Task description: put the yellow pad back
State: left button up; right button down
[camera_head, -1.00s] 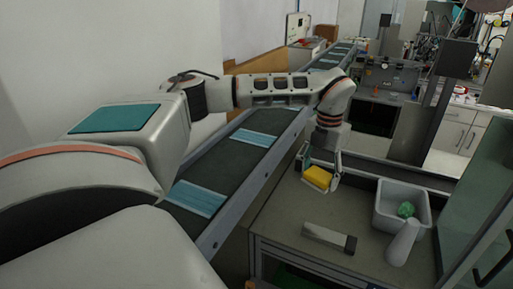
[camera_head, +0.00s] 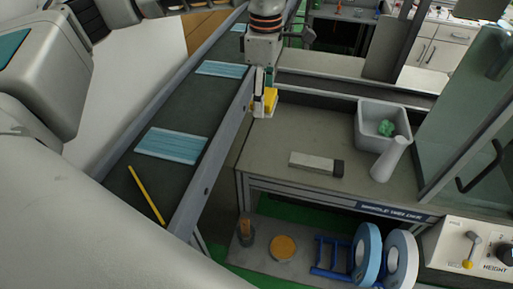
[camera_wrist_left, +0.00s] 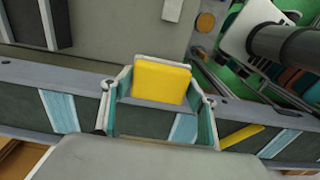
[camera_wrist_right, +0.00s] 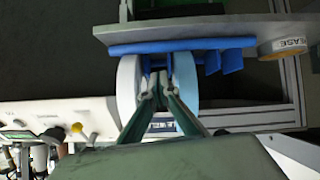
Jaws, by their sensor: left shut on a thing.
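The yellow pad (camera_head: 270,101) is a small, soft-edged block. My left gripper (camera_head: 262,88) is shut on it, at the bench's left edge beside the belt in the head view. In the left wrist view the pad (camera_wrist_left: 162,82) sits between the two teal fingers, one at each side. I cannot tell whether it touches the bench. My right gripper (camera_wrist_right: 158,82) shows only in the right wrist view. Its fingertips are together, with nothing seen in them, in front of the blue and white reels.
A belt (camera_head: 190,112) carries blue masks (camera_head: 172,145) and a thin yellow stick (camera_head: 146,194). On the grey bench (camera_head: 300,125) are a whitish block (camera_head: 312,162), a grey bin (camera_head: 363,118) with a green crumpled thing, and a pale cone (camera_head: 388,160). The lower shelf holds reels (camera_head: 368,255) and an orange disc (camera_head: 283,248).

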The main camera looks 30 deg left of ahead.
pick_arm(q)
jog(key=p, duration=0.1)
send_over(262, 154)
notch_tip(262, 154, down, 13)
jog(key=shift+w+f, duration=0.1)
notch_tip(262, 154, down, 5)
jog(key=shift+f, duration=0.1)
pick_arm(e)
jog(key=shift+s+d+f+h, duration=0.3)
jog(key=shift+s+d+f, duration=0.25)
jog(key=shift+d, duration=0.2)
pick_arm(q)
jog(key=shift+f, duration=0.2)
jog(key=o, duration=1.1)
jog(key=shift+c, duration=0.2)
pick_arm(e)
jog(key=shift+w+a+r, duration=0.1)
jog(key=shift+w+r, duration=0.2)
jog(key=shift+r, duration=0.1)
pick_arm(q)
jog(key=shift+r, duration=0.1)
